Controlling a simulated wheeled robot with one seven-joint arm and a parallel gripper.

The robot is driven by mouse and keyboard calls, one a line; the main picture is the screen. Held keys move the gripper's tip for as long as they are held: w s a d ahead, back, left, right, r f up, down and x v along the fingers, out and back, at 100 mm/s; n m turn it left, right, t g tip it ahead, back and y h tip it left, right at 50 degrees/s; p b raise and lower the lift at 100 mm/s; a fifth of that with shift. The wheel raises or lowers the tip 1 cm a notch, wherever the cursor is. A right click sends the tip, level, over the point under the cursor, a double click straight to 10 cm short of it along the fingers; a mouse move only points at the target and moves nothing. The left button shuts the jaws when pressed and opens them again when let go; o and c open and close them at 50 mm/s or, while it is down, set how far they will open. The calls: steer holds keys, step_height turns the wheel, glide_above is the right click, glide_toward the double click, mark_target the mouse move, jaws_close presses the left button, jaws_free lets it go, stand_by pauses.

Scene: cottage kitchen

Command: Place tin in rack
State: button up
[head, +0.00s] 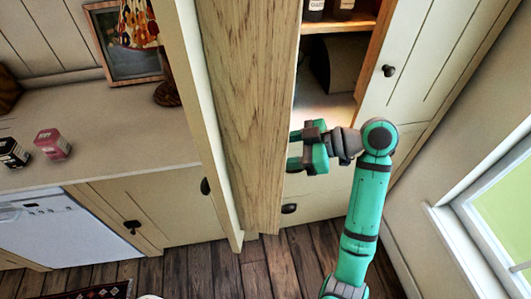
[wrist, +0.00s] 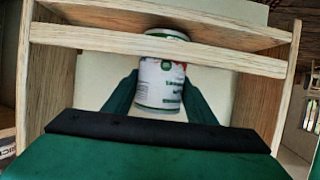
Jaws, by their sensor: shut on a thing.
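The tin (wrist: 160,88) is white with a green round mark and small red and dark print. My gripper (wrist: 157,97) is shut on it, one green finger on each side. A pale wooden rack (wrist: 52,75) with side walls and cross bars surrounds this area in the wrist view. A bar of it crosses in front of the tin's upper part, and the tin's top edge shows above that bar. I cannot tell whether the tin touches the rack's floor. In the head view, my gripper (head: 296,150) reaches left behind a wooden panel; the tin and rack are hidden there.
The tall wooden panel (head: 245,110) stands close by my gripper. An open cupboard (head: 325,80) with jars on its shelf is behind it. A window is at right.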

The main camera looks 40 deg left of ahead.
steer(key=shift+s+a+f, duration=0.1)
steer(key=shift+a+f, duration=0.05)
steer(key=shift+f, duration=0.05)
steer(key=o, duration=1.3)
steer(key=shift+f, duration=0.1)
steer(key=v, duration=1.2)
